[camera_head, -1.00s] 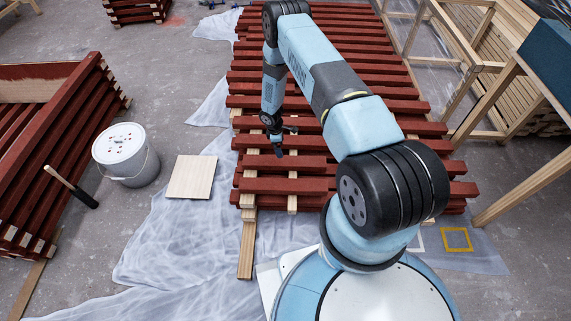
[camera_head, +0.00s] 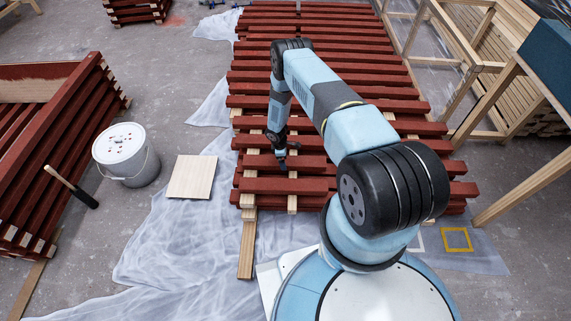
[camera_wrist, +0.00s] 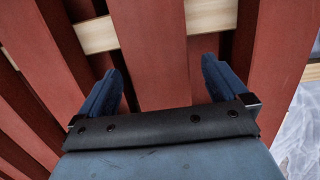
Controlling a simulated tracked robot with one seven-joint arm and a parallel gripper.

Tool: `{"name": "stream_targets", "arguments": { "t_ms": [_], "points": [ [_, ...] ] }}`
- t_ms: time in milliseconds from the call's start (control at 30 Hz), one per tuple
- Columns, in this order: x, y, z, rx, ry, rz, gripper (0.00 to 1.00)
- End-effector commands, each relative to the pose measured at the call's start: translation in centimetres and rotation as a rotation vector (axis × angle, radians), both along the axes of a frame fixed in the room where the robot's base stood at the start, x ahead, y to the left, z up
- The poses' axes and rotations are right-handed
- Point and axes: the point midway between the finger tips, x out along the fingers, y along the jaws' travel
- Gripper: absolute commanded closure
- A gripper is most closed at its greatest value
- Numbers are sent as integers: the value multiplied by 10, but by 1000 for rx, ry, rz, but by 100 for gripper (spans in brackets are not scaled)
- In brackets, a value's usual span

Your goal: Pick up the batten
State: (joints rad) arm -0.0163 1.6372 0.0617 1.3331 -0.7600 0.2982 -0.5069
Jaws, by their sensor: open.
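Several dark red painted battens lie in parallel rows across pale wooden bearers. The batten at my gripper (camera_head: 283,166) shows in the head view (camera_head: 258,162) near the front left of the rows. In the wrist view this batten (camera_wrist: 152,45) runs between the two blue fingers of my gripper (camera_wrist: 163,88). The fingers are apart, one toward the gap on each side of the batten. Nothing is held. The wrist body hides the near part of the batten, and I cannot tell how far down the fingertips reach.
A white bucket (camera_head: 126,155), a pale square board (camera_head: 192,177) and a stack of red battens (camera_head: 60,150) stand to the left. A wooden frame (camera_head: 520,170) stands to the right. Neighbouring battens lie close on both sides of the fingers. Plastic sheeting (camera_head: 180,240) covers the floor in front.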

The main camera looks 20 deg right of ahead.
Motion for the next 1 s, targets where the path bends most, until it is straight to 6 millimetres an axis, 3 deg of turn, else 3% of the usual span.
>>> {"name": "stream_targets", "arguments": {
  "t_ms": [233, 567, 1000],
  "points": [
    [-1, -5, -26, 0, 0, -1, 0],
    [-1, -5, -30, 0, -1, -1, 0],
    [-1, -5, -30, 0, 0, -1, 42]
  ]
}}
